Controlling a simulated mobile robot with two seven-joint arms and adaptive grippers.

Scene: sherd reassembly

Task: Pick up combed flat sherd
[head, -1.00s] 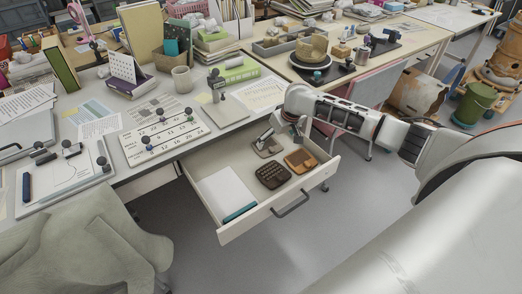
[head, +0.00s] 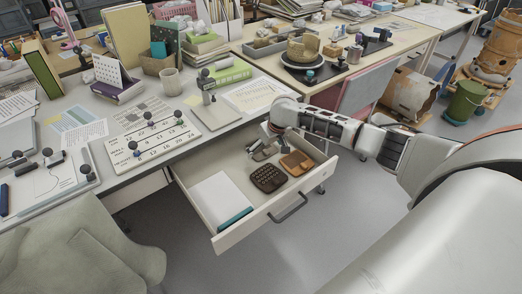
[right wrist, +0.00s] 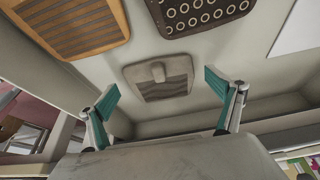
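The open drawer (head: 285,208) holds three flat sherds. A grey-brown sherd with wavy comb-like bands and a raised knob (right wrist: 158,84) lies nearest the back; my right gripper partly hides it in the head view (head: 264,154). An orange-brown sherd with fine parallel lines (head: 296,163) and a dark sherd with stamped rings (head: 268,178) lie nearer the front. My right gripper (right wrist: 162,92) is open and empty. Its teal-padded fingers stand on either side of the grey-brown sherd in the right wrist view, seemingly above it. My left gripper is not in view.
A white pad with a teal edge (head: 222,198) lies in the drawer's left part. Drawer walls rise close around the sherds.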

